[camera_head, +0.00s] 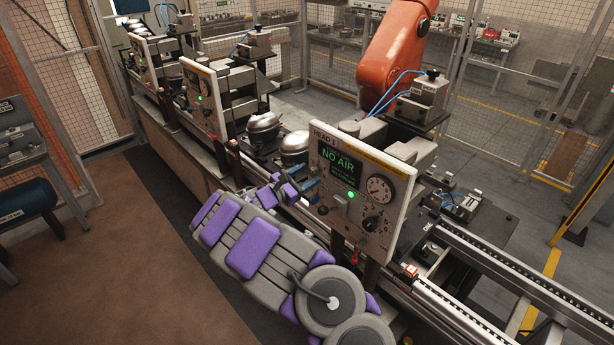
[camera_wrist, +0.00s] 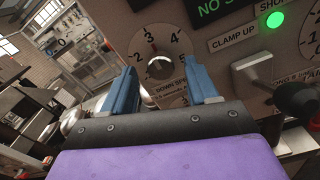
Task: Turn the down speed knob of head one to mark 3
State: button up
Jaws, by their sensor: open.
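The down speed knob (camera_wrist: 160,67) shows in the wrist view as a round pale knob on a dial with printed numbers, 2 to 5 among them. A short red line lies by the 3; the knob's own pointer is hard to make out. My gripper (camera_wrist: 161,71) is open, its two blue fingers on either side of the knob; I cannot tell whether they touch it. In the head view my gripper (camera_head: 298,186) is at the lower left edge of the HEAD 1 panel (camera_head: 401,172), and the knob cannot be made out there.
The panel carries a NO AIR screen (camera_head: 338,166), a lit green lamp (camera_head: 350,195), a gauge (camera_head: 380,190) and a black knob (camera_head: 370,223). In the wrist view a black-knobbed lever (camera_wrist: 295,98) stands close right of my fingers. Silver compressors (camera_head: 295,143) sit behind. Open floor lies left.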

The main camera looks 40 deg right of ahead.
jog(key=s+a, duration=0.1)
jog(key=a, duration=1.5)
jog(key=shift+s+a, duration=0.15)
jog(key=shift+a, duration=0.25)
